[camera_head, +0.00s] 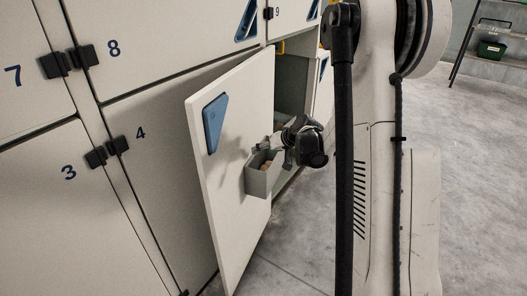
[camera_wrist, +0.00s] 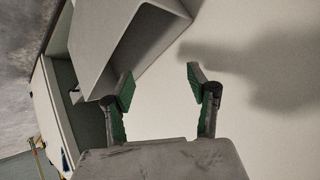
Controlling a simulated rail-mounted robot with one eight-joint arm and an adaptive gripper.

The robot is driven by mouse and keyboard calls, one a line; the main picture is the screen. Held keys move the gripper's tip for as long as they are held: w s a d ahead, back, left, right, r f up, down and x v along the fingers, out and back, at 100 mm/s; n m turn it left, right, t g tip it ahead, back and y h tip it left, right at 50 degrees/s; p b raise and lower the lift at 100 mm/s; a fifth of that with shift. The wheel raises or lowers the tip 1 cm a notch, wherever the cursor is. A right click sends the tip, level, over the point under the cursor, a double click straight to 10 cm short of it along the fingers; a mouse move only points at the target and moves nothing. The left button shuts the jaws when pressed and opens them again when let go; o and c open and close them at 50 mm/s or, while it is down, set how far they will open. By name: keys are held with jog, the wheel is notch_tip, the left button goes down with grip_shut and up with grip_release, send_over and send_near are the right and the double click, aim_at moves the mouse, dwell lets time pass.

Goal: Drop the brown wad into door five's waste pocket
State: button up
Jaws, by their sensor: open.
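The open cabinet door (camera_head: 232,165) stands to the right of the door marked 4. I see no number on it, so I cannot read whether it is door five. A grey pocket (camera_head: 258,180) is fixed low on its face, and something tan-brown shows in its mouth, too small to tell if it is the wad. My gripper (camera_head: 283,148) is at the pocket's upper right. In the wrist view, my green-padded fingers (camera_wrist: 160,80) are apart with nothing between them. The pocket (camera_wrist: 105,30) shows beyond the left finger. No brown wad is visible in the wrist view.
A blue triangular handle (camera_head: 214,122) is on the open door. The cabinet interior (camera_head: 291,85) shows behind it. Closed doors marked 3, 4, 7 and 8 fill the left. A shelf with a green box (camera_head: 490,50) stands far right. The grey floor (camera_head: 470,150) is clear.

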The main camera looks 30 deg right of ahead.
jog(key=v, duration=1.1)
jog(key=shift+f, duration=0.1)
jog(key=s+a+r+g+h+p, duration=0.1)
jog(key=s+a+r, duration=0.5)
jog(key=a, duration=0.2)
jog(key=s+a+r+g+p, duration=0.1)
jog(key=s+a+r+p, duration=0.1)
jog(key=s+a+r, duration=0.45)
jog(key=s+a+r+h+p, duration=0.1)
jog(key=s+a, duration=0.3)
jog(key=s, duration=0.3)
jog(key=s+a+n+h+p, duration=0.1)
jog(key=s+a, duration=0.4)
jog(key=s, duration=0.3)
jog(key=shift+r+n, duration=0.3)
jog(key=shift+r, duration=0.1)
jog(key=shift+c, duration=0.4)
dwell(0.5)
